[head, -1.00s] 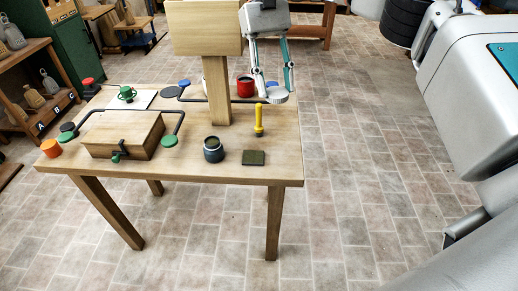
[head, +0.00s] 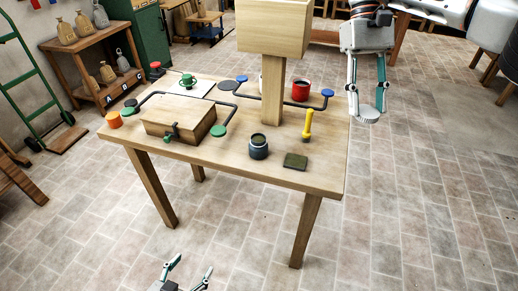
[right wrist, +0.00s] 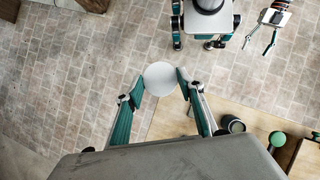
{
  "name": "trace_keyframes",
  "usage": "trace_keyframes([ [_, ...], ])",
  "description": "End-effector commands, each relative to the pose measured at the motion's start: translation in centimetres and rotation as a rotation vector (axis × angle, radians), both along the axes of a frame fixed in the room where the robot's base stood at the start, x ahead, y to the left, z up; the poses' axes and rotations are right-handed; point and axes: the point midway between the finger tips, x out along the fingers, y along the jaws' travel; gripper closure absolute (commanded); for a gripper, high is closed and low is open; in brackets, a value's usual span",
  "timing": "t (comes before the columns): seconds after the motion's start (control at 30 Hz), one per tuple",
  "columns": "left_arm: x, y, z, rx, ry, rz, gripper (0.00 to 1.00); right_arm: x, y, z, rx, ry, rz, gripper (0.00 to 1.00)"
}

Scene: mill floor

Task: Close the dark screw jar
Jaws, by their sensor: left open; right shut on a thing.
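The dark screw jar (head: 258,147) stands upright and open-topped near the table's front edge; the right wrist view shows it from above (right wrist: 232,124). My right gripper (head: 369,110) is shut on a round pale grey lid (head: 369,117), held flat between the fingertips. In the head view the lid appears beyond the table's right edge, right of the jar and apart from it. The lid hides what is under it in the right wrist view (right wrist: 161,78). My left gripper (head: 190,269) is open and empty, low in front of the table.
A tall wooden post with a block (head: 272,35) rises behind the jar.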

Motion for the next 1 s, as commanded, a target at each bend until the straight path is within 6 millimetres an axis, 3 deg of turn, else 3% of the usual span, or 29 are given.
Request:
trace_keyframes([
  [0.27,4.1,-1.9,1.8,-0.047,-0.074,-0.012,0.36,1.5,1.8,-3.0,-0.004,0.003,0.53,0.72],
  [0.67,11.2,-5.6,6.0,-0.142,-0.209,-0.048,0.36,5.0,6.4,-8.3,0.001,0.001,1.669,0.72],
  [0.8,13.8,-7.1,8.0,-0.176,-0.262,-0.07,0.36,6.5,8.8,-10.1,0.001,-0.006,2.15,0.72],
  [1.0,16.5,-8.9,10.4,-0.219,-0.321,-0.099,0.36,8.5,12.2,-11.7,0.0,-0.014,2.727,0.72],
])
